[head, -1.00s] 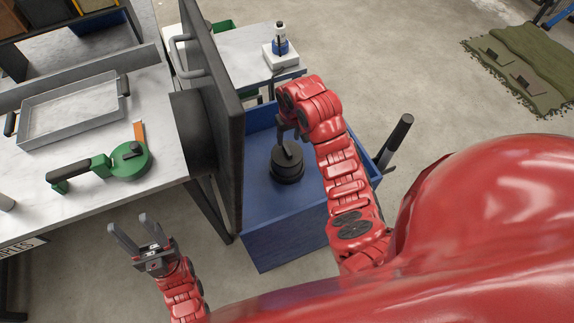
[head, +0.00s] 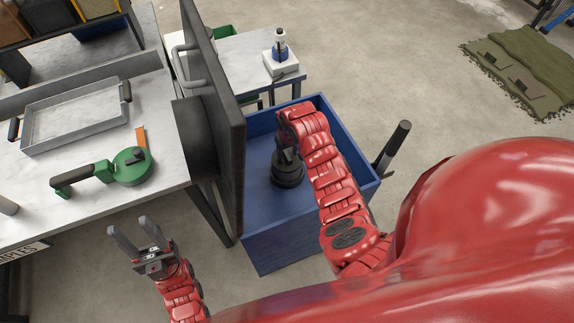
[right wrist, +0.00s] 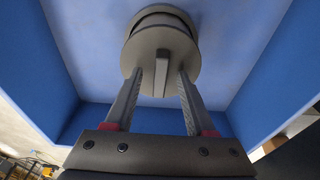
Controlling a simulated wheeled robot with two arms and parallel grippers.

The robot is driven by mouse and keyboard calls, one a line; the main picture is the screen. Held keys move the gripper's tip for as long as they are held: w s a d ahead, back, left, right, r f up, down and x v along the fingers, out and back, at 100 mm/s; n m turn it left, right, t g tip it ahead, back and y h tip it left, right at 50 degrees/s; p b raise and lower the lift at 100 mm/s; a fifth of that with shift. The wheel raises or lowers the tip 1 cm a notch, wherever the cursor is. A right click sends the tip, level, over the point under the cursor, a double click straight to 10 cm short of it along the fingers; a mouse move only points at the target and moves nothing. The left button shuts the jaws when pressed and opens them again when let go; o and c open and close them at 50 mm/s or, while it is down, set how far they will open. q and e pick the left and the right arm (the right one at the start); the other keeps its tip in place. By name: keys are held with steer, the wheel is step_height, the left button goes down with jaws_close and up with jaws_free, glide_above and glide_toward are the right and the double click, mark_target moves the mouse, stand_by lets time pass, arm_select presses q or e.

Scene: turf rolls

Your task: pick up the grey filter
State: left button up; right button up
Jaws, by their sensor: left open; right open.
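The grey filter (head: 287,174) is a dark round piece standing on the floor of the blue bin (head: 285,240). In the right wrist view the filter (right wrist: 150,40) shows its round top with an upright grip bar. My right gripper (right wrist: 160,72) is open, its fingertips on either side of that bar with gaps between. In the head view my right arm reaches down into the bin, and the gripper is mostly hidden by its wrist. My left gripper (head: 130,226) is open and empty, in front of the workbench.
A dark upright panel (head: 215,110) stands along the bin's left side. The workbench (head: 90,210) holds a tray (head: 75,132) and a green round tool (head: 133,168). A dark handle (head: 396,142) rises at the bin's right side. A small table (head: 240,65) stands behind.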

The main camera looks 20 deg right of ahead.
jaws_close()
stand_by(1.3)
